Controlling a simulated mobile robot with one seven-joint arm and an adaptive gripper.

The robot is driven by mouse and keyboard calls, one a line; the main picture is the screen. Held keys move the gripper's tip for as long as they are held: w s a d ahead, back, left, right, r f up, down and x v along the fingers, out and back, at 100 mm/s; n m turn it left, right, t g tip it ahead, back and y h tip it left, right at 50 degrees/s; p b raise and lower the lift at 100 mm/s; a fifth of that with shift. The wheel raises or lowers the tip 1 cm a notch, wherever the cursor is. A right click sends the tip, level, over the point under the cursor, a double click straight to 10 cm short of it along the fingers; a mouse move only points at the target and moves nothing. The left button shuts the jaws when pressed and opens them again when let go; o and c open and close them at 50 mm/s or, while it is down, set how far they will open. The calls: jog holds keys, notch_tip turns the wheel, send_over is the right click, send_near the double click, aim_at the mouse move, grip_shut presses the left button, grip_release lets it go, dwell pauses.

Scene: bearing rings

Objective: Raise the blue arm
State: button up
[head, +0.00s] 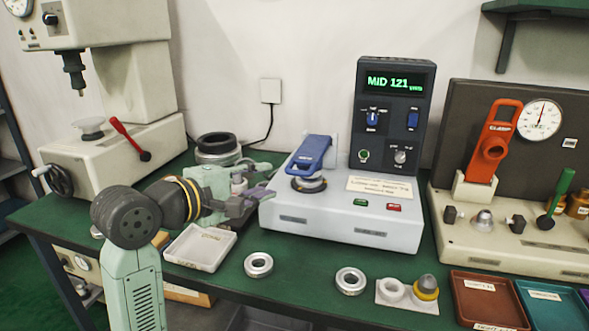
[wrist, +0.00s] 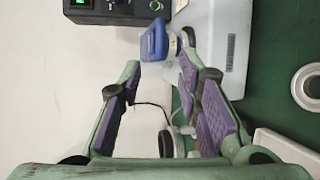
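The blue arm (head: 312,152) is on the pale grey measuring machine (head: 335,210). It slopes down toward the front over a metal ring (head: 308,184); I cannot tell if they touch. My gripper (head: 262,194) is at the machine's left side, left of the blue arm and apart from it. In the wrist view my gripper (wrist: 158,75) has its two purple-padded fingers well apart with nothing between them. The blue arm (wrist: 153,42) shows there just beyond the fingertips, in line with the gap. The display (head: 394,82) reads MID 121.
A white tray (head: 200,248) lies below my gripper. Loose rings (head: 258,264) (head: 350,281) and a small white holder (head: 408,296) are along the front. A gauge stand with a red lever (head: 494,140) is right; a press (head: 115,150) is left. Red and teal trays are front right.

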aim_at(292, 174)
jog(key=p+x, duration=0.3)
jog(key=x, duration=0.8)
jog(key=shift+s, duration=0.1)
grip_shut()
dwell(0.6)
